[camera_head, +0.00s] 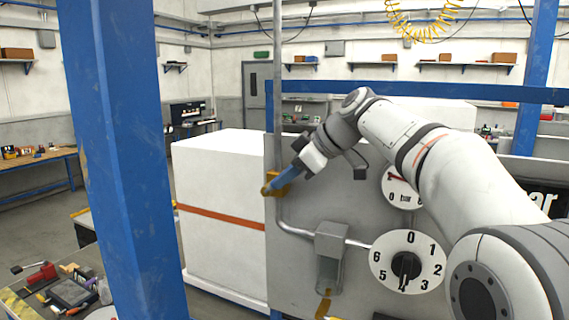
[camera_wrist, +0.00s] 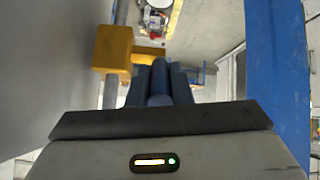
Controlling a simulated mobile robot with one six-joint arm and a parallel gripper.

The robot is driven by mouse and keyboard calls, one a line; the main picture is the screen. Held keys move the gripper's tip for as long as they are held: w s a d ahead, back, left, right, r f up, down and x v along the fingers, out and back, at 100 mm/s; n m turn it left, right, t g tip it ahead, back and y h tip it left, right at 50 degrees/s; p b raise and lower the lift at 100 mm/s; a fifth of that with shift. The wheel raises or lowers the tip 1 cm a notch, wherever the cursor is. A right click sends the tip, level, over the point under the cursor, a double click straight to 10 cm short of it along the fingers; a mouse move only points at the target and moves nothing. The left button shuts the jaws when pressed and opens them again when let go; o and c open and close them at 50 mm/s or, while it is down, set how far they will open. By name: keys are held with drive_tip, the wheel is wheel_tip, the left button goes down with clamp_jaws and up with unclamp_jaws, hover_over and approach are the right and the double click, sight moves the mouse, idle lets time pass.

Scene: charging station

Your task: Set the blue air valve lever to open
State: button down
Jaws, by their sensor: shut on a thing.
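The air valve's yellow body (camera_head: 272,186) sits on the vertical grey pipe at the left edge of the grey panel. It also shows in the wrist view (camera_wrist: 115,48), at the upper left. The blue lever (camera_head: 288,178) slants up and right from the body, at an angle to the pipe. In the wrist view the lever (camera_wrist: 160,82) lies between my two dark fingers. My gripper (camera_head: 299,172) is shut on the lever, its fingers on either side. The fingers hide part of the lever.
The grey panel (camera_head: 350,215) carries a numbered dial (camera_head: 407,262), a bar gauge (camera_head: 398,187) and a grey box with a lever (camera_head: 330,250). A white cabinet (camera_head: 222,180) stands behind the pipe. A blue post (camera_head: 125,150) rises at the left.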

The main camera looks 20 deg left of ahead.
drive_tip(key=a+r+h+p, duration=0.1)
drive_tip(key=h+p, duration=0.1)
drive_tip(key=shift+a+r+h, duration=0.35)
drive_tip(key=shift+h, duration=0.05)
drive_tip(key=shift+w+a+r+g+h, duration=0.1)
drive_tip(key=shift+a+g+h, duration=0.25)
drive_tip(key=shift+h, duration=0.5)
drive_tip(key=shift+w+a+g+h, duration=0.15)
drive_tip(key=shift+a+h, duration=0.25)
drive_tip(key=shift+h, duration=0.45)
drive_tip(key=shift+a, duration=0.1)
